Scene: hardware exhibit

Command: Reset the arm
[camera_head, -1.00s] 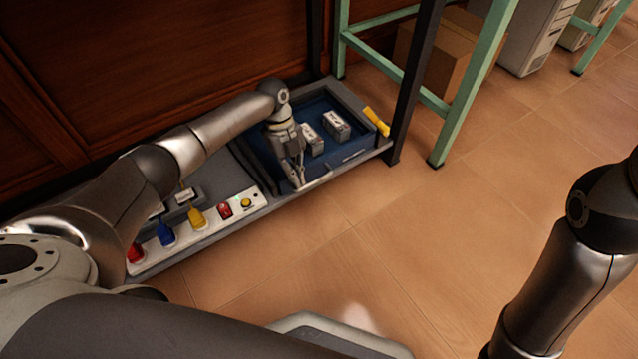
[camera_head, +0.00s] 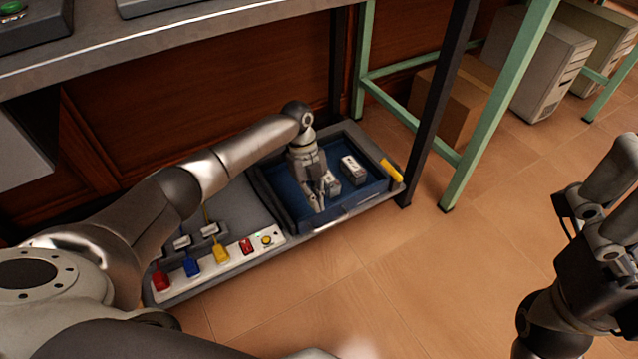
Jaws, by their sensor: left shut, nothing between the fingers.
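My left arm reaches in from the left. Its gripper (camera_head: 318,203) points down over the blue-lined tray (camera_head: 345,219) on the low grey panel. The gripper is shut and empty, and its tips are over the tray's front left part. One small grey-white block (camera_head: 333,184) is just right of the fingers and partly hidden by them. A second block (camera_head: 353,170) lies further right in the tray. My right gripper (camera_head: 608,205) is at the right edge, raised over the floor and partly cut off; its finger opening is unclear.
Red, blue and yellow levers (camera_head: 221,252) and a red switch (camera_head: 247,246) line the panel's front left. A yellow handle (camera_head: 391,171) is at its right end. A tabletop (camera_head: 210,30) overhangs it. Green legs (camera_head: 500,105) stand right; the floor (camera_head: 420,280) in front is clear.

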